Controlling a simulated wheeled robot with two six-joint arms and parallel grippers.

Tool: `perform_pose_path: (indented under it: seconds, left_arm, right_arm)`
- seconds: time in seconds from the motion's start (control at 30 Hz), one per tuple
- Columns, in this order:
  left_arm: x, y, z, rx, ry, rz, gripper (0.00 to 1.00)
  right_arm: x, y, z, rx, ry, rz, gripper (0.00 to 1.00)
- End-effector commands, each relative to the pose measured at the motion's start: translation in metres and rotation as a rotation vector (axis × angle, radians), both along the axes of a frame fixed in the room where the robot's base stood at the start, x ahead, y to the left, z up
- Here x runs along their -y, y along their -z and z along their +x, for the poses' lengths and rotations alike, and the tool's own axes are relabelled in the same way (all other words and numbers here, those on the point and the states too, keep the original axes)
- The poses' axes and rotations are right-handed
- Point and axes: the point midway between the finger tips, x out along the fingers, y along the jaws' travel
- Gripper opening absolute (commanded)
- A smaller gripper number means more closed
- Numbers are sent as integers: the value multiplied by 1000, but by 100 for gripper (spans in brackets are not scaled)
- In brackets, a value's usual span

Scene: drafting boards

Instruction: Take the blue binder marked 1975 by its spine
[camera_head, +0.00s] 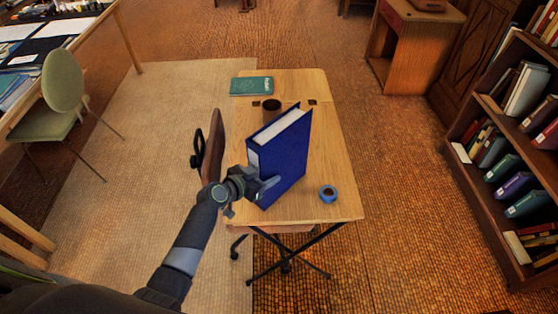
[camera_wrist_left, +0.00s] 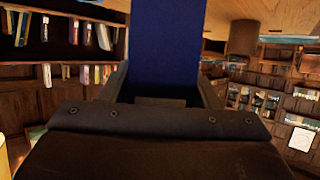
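The blue binder (camera_head: 285,152) stands upright over the wooden drafting table (camera_head: 335,165), its spine toward the left and its white pages showing on top. A pale label shows on the spine, but no year can be read. My left gripper (camera_head: 262,187) is at the lower part of the spine. In the left wrist view, the blue spine (camera_wrist_left: 167,45) fills the gap between the two fingers, which lie against its sides, so the gripper looks shut on it. I cannot tell whether the binder's bottom touches the table. My right gripper is not in view.
A blue tape roll (camera_head: 328,194) lies right of the binder. Behind it are a dark cup (camera_head: 272,105) and a green book (camera_head: 251,86). A brown curved object (camera_head: 213,147) stands at the table's left edge. A bookshelf (camera_head: 490,115) is at right, a green chair (camera_head: 62,82) at left.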

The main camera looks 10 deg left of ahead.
Motion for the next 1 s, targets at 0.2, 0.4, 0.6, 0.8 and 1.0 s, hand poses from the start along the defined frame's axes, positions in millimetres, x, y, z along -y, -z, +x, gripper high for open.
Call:
perform_pose_path:
  seconds: [0.2, 0.4, 0.6, 0.8, 1.0]
  left_arm:
    - [0, 0, 0, 0, 0, 0, 26]
    - [0, -2, 1, 5, -1, -1, 0]
    - [0, -3, 1, 5, -1, -1, 0]
    - [0, -21, 1, 8, 2, 0, 0]
    - [0, -56, 1, 10, 0, 0, 0]
  right_arm:
    - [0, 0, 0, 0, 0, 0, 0]
    - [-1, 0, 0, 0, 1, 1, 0]
    - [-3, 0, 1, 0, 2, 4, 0]
    - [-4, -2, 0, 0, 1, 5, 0]
    - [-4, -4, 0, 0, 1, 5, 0]
